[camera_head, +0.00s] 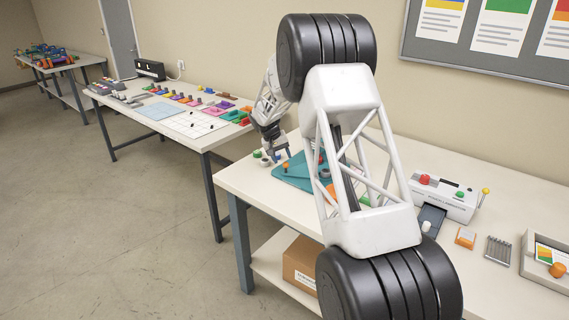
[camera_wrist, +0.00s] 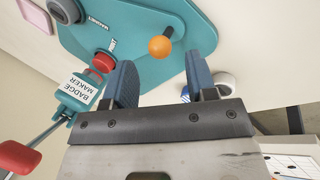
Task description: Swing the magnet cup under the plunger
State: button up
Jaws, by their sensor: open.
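The teal badge maker (camera_head: 293,178) stands at the left end of the near table, partly hidden by my arm. In the wrist view its teal plate (camera_wrist: 215,35) carries an orange ball knob (camera_wrist: 160,46) on a short stem. A grey round cup (camera_wrist: 65,10) sits beside the MAGNET label, cut by the top edge. A red-topped round piece (camera_wrist: 103,61) lies by the white BADGE MAKER label; I cannot tell where the plunger is. My gripper (camera_wrist: 160,72) is open and empty, its fingers apart, with the knob just beyond and between the fingertips. My gripper (camera_head: 275,152) also shows in the head view.
A red-handled lever (camera_wrist: 20,157) projects at lower left in the wrist view. A white-and-blue round piece (camera_wrist: 222,82) is near the right finger. A white machine (camera_head: 445,198) stands to the right; a cardboard box (camera_head: 302,262) sits on the lower shelf. A second table (camera_head: 190,125) is behind.

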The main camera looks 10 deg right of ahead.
aim_at(285, 163)
jog(key=shift+x, duration=1.75)
grip_shut()
